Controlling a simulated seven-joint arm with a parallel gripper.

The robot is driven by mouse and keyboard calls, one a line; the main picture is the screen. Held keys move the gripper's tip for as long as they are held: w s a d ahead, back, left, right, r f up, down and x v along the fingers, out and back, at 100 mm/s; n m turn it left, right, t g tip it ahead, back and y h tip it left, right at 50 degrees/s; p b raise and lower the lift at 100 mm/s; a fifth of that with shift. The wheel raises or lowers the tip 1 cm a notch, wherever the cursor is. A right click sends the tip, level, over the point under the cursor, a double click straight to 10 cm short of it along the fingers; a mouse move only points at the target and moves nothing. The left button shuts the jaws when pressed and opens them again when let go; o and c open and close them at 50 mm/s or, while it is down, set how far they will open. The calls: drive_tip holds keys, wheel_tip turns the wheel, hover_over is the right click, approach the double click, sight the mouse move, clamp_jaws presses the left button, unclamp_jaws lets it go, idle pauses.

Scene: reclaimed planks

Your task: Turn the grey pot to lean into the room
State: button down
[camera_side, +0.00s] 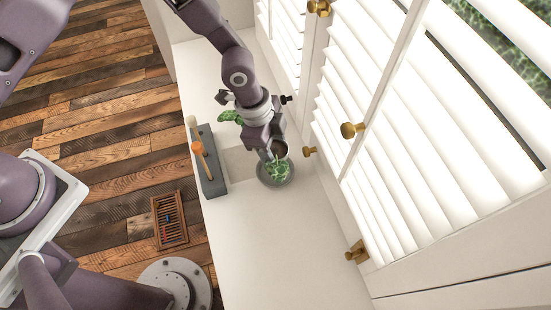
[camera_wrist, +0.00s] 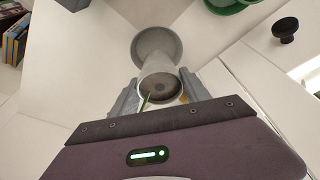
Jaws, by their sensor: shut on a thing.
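The grey pot (camera_wrist: 158,69) is in the wrist view, tilted, with its mouth of dark soil and a thin green stem facing the camera. My gripper (camera_wrist: 160,96) is shut on it, one finger at each side. In the side view, my gripper (camera_side: 274,151) is over the sill, and green leaves (camera_side: 278,170) hang just below it, in front of a round grey saucer (camera_side: 266,179). The saucer also shows beyond the pot in the wrist view (camera_wrist: 157,40). In the side view my gripper hides much of the pot. I cannot tell whether the pot touches the saucer.
White louvred shutters (camera_side: 365,110) with brass knobs (camera_side: 352,130) stand close on the right. A grey tray (camera_side: 216,183) with an orange-headed tool (camera_side: 198,148) lies at the left sill edge. Another leafy plant (camera_side: 230,117) is behind my gripper. The near sill is clear.

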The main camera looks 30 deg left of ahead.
sight(273, 152)
wheel_tip(273, 152, up, 8)
wheel_tip(273, 152, down, 10)
drive_tip(key=m+g, duration=0.1)
drive_tip(key=m, duration=0.3)
drive_tip(key=shift+r, duration=0.2)
drive_tip(key=shift+f, duration=1.4)
drive_tip(key=shift+c, duration=2.2)
unclamp_jaws()
